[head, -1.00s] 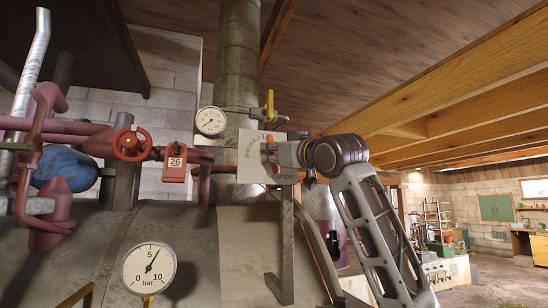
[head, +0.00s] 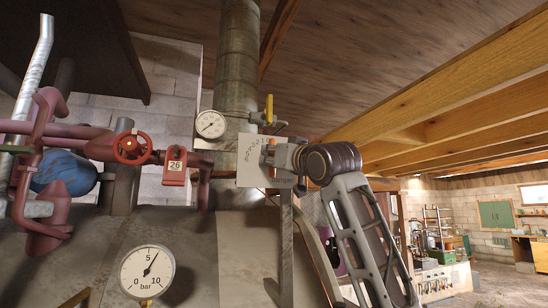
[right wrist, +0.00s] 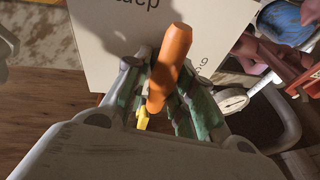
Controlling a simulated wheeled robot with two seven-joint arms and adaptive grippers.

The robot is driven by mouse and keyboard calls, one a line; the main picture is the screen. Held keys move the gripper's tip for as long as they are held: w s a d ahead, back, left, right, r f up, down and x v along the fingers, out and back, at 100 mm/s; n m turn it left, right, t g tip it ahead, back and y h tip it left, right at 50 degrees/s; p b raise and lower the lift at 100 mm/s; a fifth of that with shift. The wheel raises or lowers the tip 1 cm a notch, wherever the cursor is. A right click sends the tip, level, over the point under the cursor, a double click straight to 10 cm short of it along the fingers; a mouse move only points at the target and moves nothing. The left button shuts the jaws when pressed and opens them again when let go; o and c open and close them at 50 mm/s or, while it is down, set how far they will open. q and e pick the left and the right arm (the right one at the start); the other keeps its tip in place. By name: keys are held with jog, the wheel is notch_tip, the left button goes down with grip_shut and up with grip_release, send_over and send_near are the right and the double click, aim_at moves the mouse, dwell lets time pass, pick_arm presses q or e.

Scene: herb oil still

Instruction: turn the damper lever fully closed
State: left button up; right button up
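The white damper plate (head: 248,168) with a printed scale stands upright in front of the flue pipe. It also fills the top of the right wrist view (right wrist: 100,42), with part of its lettering. The damper lever's orange handle (right wrist: 170,62) lies between the fingers of my right gripper (right wrist: 163,85), which are closed in on both sides of it. In the head view my right gripper (head: 280,155) comes from the right and covers most of the lever. The lever's pointer and exact reading are hidden. My left gripper is not in view.
A yellow valve handle (head: 269,108) stands just above the plate. A dial gauge (head: 211,125), a red handwheel (head: 132,147) and a red tagged box (head: 174,168) are to the left. A pressure gauge (head: 147,271) is at the lower front.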

jog(key=shift+o, duration=1.4)
jog(key=shift+a, duration=0.25)
jog(key=shift+s+d, duration=0.1)
jog(key=shift+d, duration=0.15)
jog(key=v, duration=1.1)
jog(key=shift+s, duration=0.3)
jog(key=shift+f, duration=0.1)
